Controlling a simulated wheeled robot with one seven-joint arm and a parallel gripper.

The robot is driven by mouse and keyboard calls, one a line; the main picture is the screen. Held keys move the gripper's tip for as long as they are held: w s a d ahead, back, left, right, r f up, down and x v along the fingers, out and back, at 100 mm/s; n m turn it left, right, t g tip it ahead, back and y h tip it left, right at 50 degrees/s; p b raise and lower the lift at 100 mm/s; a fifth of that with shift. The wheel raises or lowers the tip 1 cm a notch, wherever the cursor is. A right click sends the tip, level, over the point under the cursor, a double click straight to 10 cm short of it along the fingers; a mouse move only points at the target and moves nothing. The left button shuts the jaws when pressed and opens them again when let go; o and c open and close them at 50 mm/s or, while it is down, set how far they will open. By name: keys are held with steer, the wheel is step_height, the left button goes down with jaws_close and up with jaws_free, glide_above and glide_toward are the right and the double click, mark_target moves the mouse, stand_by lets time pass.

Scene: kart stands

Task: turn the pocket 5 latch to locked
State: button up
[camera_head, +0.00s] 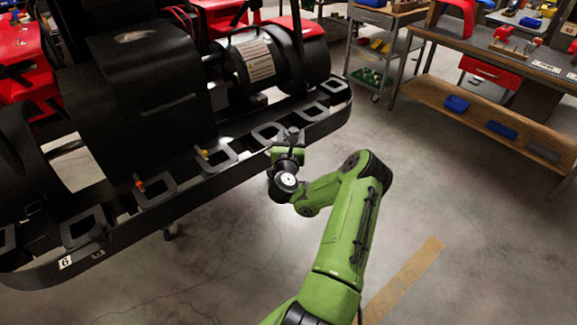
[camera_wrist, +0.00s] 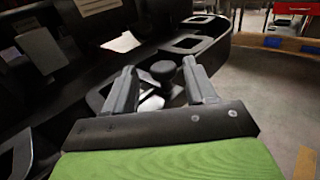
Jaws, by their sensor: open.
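A long black rail (camera_head: 335,118) with a row of square pocket frames runs along the side of the kart. My gripper (camera_head: 288,146) is at the rail's outer edge, right of its middle. In the wrist view my gripper (camera_wrist: 160,70) is open, with a finger on each side of a round black knob (camera_wrist: 163,71). I cannot tell whether the fingers touch the knob. Farther left, an orange latch piece (camera_head: 139,185) and a yellow latch piece (camera_head: 203,154) show on the rail. I cannot read which pocket is number 5.
A label with a 6 (camera_head: 65,263) is at the rail's left end. The black kart body (camera_head: 150,85) rises behind the rail. A workbench (camera_head: 480,50) with a lower shelf stands at the upper right. The concrete floor (camera_head: 480,220) on the right is clear.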

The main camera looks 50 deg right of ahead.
steer(key=b+v, duration=0.9)
steer(key=v, duration=0.2)
steer(key=shift+s+a, duration=0.25)
steer(key=shift+a, duration=0.05)
